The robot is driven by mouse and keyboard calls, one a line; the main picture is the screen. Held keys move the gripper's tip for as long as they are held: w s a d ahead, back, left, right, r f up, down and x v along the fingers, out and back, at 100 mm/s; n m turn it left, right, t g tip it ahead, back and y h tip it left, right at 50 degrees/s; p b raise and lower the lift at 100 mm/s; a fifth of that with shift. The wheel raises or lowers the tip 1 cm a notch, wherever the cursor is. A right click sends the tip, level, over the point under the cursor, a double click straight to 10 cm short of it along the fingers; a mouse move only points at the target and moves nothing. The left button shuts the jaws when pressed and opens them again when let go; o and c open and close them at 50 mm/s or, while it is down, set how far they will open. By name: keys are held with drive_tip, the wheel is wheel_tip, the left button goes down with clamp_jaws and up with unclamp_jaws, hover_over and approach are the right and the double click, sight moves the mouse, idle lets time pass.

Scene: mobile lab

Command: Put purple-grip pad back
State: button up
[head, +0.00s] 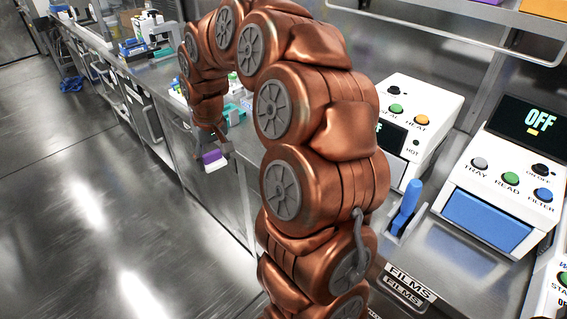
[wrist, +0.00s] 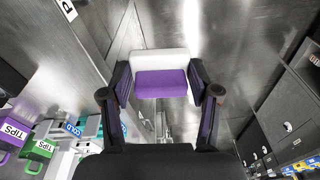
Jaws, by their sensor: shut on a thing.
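The purple-grip pad is a small block with a white part and a purple part. In the wrist view the pad (wrist: 161,84) sits between the two dark fingers of my gripper (wrist: 161,95), which is shut on it. In the head view the pad (head: 213,160) hangs below my gripper (head: 212,150), in front of the counter edge and over the aisle floor. The pad's place to go back to cannot be picked out in these frames.
A steel counter (head: 160,75) runs along the aisle. White instruments, one with an OFF display (head: 540,122), stand at the right. A blue-handled item (head: 408,205) is near them.

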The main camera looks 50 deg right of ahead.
drive_tip(key=s+d+f+m+p, duration=0.15)
drive_tip(key=s+d, duration=0.35)
drive_tip(key=s, duration=0.6)
drive_tip(key=s+d+m+p, duration=0.1)
drive_tip(key=s+d+m, duration=0.1)
drive_tip(key=s+d, duration=0.65)
drive_tip(key=shift+n, duration=0.25)
drive_tip(key=w+d+p, duration=0.1)
drive_tip(key=w, duration=0.3)
drive_tip(key=w+d+f+p, duration=0.1)
drive_tip(key=w+d, duration=0.1)
drive_tip(key=w, duration=0.1)
drive_tip(key=w+d+p, duration=0.1)
drive_tip(key=w, duration=0.3)
drive_tip(key=shift+w+d+f, duration=0.15)
drive_tip(key=shift+w+f, duration=0.1)
drive_tip(key=shift+w, duration=0.05)
drive_tip(key=shift+f+p, duration=0.55)
drive_tip(key=shift+f, duration=1.2)
drive_tip(key=shift+f, duration=0.2)
drive_tip(key=o, duration=1.5)
drive_tip(key=shift+o, duration=0.2)
drive_tip(key=shift+r, duration=0.15)
